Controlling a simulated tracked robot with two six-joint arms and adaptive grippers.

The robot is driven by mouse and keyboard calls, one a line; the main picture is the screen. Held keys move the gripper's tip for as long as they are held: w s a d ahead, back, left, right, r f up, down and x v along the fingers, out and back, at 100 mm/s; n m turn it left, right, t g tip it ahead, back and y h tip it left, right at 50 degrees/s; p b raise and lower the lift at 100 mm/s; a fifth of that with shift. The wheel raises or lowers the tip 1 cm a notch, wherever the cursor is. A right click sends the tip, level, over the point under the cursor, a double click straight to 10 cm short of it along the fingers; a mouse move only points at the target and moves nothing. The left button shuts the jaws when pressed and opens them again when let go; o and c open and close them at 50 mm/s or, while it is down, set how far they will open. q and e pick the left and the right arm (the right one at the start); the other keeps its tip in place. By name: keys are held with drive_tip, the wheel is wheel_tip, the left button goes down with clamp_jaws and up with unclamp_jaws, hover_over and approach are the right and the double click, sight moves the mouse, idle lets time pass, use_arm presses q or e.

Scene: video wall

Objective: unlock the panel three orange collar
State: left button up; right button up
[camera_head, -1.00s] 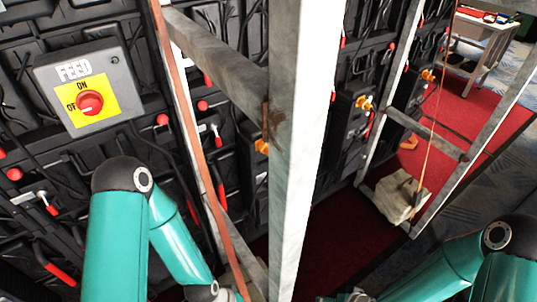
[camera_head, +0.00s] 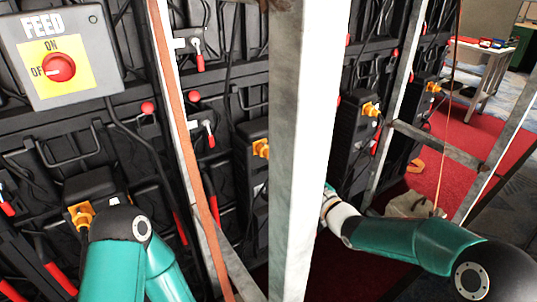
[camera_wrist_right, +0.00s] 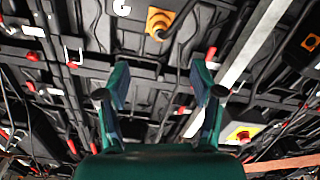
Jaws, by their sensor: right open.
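Several orange collars sit on black boxes of the video wall. In the head view one is at the lower left (camera_head: 82,213), one beside the post (camera_head: 262,148), and two farther right, a nearer one (camera_head: 371,109) and a farther one (camera_head: 433,87). I cannot tell which belongs to panel three. The right wrist view shows one orange collar (camera_wrist_right: 158,22) ahead of and apart from my right gripper (camera_wrist_right: 160,78), which is open and empty. Another collar (camera_wrist_right: 310,42) is at its right edge. The head view hides my right gripper behind the post; my left gripper is out of view.
A grey metal post (camera_head: 298,150) stands upright in front of the wall. A grey FEED box (camera_head: 105,75) with a red knob hangs at the upper left. Cables and red-handled latches cover the wall. A cloth-like bag (camera_head: 408,204) lies by the frame on red carpet (camera_head: 480,130).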

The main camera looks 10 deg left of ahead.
sight(266, 149)
drive_tip(key=p+x, duration=0.1)
drive_tip(key=x, duration=1.2)
drive_tip(key=shift+w+a+f, duration=0.1)
drive_tip(key=shift+a, duration=0.05)
drive_tip(key=shift+c, duration=0.3)
